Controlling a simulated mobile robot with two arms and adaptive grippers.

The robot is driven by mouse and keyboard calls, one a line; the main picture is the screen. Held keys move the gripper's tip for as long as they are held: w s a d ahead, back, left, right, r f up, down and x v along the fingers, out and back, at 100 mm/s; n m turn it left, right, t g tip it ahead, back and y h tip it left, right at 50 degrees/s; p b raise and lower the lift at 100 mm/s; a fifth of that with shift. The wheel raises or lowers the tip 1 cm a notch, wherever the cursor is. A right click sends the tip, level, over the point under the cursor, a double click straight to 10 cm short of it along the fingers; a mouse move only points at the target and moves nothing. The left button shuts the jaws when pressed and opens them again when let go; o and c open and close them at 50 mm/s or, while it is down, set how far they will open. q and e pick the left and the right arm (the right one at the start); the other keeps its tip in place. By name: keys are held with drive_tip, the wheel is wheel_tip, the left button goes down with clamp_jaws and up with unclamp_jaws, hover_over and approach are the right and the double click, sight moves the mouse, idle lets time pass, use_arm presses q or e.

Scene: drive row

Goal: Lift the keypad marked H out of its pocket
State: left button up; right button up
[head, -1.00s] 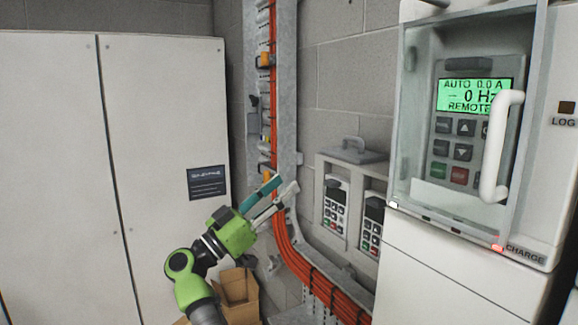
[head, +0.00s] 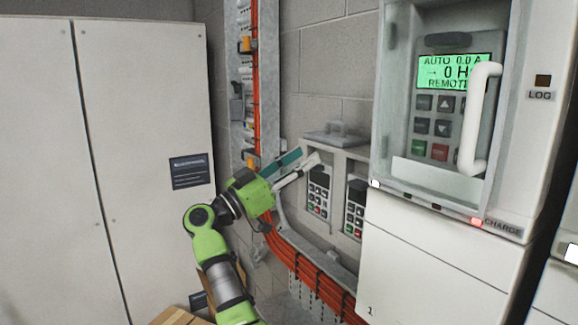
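Two small dark-screened keypads sit in a grey wall holder (head: 338,163): a left keypad (head: 319,192) and a right keypad (head: 355,212). I cannot read a letter H on either one, so I cannot tell which is marked. My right gripper (head: 309,155), green with one teal and one pale finger, points up and right. Its fingers are apart with nothing visible between them. Its tips appear just above and left of the left keypad in the picture; I see no clear contact. My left gripper is not in view.
A white drive cabinet (head: 430,250) with a lit display (head: 450,72) and a white handle (head: 478,118) stands close on the right. Orange cables (head: 310,272) run down and below the holder. Tall pale cabinets (head: 150,110) stand left, a cardboard box (head: 182,317) below.

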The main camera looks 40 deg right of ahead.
sight(313, 170)
drive_tip(key=d+f+b, duration=0.1)
drive_tip(key=f, duration=0.1)
drive_tip(key=d+f+b, duration=0.1)
drive_tip(key=shift+s+d+f+b, duration=0.15)
drive_tip(key=shift+d+f+b, duration=0.2)
idle(0.3)
drive_tip(key=c, duration=0.9)
drive_tip(key=shift+r, duration=0.1)
